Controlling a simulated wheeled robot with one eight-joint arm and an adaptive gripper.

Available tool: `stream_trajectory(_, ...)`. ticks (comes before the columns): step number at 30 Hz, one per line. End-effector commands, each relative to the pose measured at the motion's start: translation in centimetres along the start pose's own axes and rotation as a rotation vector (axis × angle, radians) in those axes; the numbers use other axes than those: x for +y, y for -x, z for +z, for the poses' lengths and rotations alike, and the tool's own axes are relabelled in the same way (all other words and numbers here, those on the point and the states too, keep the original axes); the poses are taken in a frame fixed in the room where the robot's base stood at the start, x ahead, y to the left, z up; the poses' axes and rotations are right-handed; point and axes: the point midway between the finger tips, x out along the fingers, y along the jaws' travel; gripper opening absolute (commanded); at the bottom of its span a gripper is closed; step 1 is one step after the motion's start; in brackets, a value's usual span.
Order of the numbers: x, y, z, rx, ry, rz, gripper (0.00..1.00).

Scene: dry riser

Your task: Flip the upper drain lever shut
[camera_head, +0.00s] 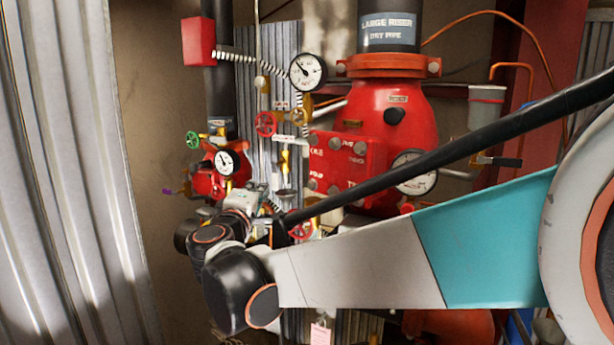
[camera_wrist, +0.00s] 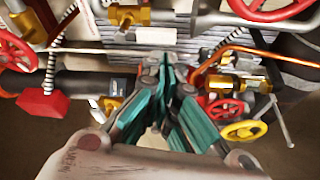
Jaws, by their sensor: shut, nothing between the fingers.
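My gripper (camera_wrist: 166,66) is shut and empty in the wrist view, with teal and grey fingers pointing up into the pipework. In the head view my wrist joints hide most of it. I cannot tell for certain which part is the upper drain lever. A black-handled lever (camera_head: 500,161) sticks out to the right of the large red valve body, apart from my gripper. A small purple-tipped lever (camera_head: 174,191) sits left of the smaller red valve. Brass valves show in the wrist view at upper left (camera_wrist: 128,15) and right of my fingers (camera_wrist: 222,83).
The large red riser valve (camera_head: 385,125) and its gauges (camera_head: 307,71) stand behind my arm. Handwheels crowd the area: red (camera_head: 265,123), green (camera_head: 193,139), and yellow in the wrist view (camera_wrist: 244,130). A red box (camera_head: 198,41) and corrugated metal (camera_head: 75,170) are at left.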

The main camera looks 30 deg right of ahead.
Motion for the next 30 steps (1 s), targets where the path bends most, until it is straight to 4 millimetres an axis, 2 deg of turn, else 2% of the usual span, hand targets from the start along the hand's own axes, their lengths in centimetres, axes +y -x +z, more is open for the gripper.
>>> stream_trajectory(1,0.0,1.3,0.0,0.004,0.000,-0.001,0.00)
stream_trajectory(6,0.0,4.8,0.0,0.005,-0.001,-0.001,0.00)
stream_trajectory(13,-0.1,8.2,0.0,0.004,0.000,-0.001,0.00)
stream_trajectory(19,0.0,9.2,0.1,0.001,0.000,-0.001,0.00)
stream_trajectory(30,-0.5,9.2,0.5,-0.006,-0.005,-0.011,0.00)
